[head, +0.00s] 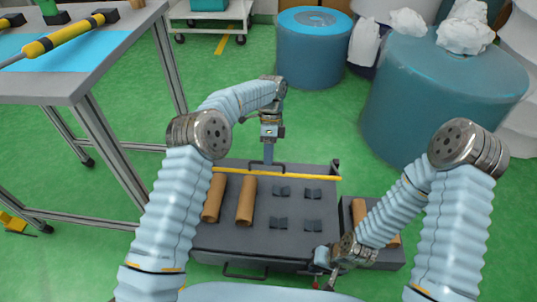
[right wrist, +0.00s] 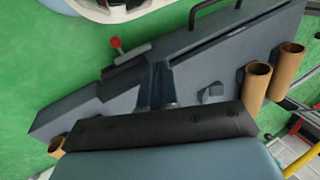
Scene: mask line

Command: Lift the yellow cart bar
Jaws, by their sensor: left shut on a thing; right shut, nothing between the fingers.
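The yellow cart bar (head: 310,177) runs across the far edge of the dark grey cart (head: 215,240). A small part of a yellow bar (right wrist: 303,163) shows at the lower right of the right wrist view. My left gripper (head: 268,165) reaches down to the middle of the bar and is shut on it; its fingertips are small and partly hidden by a dark bracket. My right gripper (head: 323,262) is shut and empty at the cart's near right corner. Its fingers also show in the right wrist view (right wrist: 156,75), over the grey cart surface.
Cardboard tubes (head: 246,201) and dark blocks (head: 312,194) are on the cart. A red-knobbed lever (right wrist: 116,45) is near my right gripper. A metal table (head: 75,75) stands left, a blue drum (head: 312,60) behind, a larger drum (head: 430,105) right. Green floor lies between.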

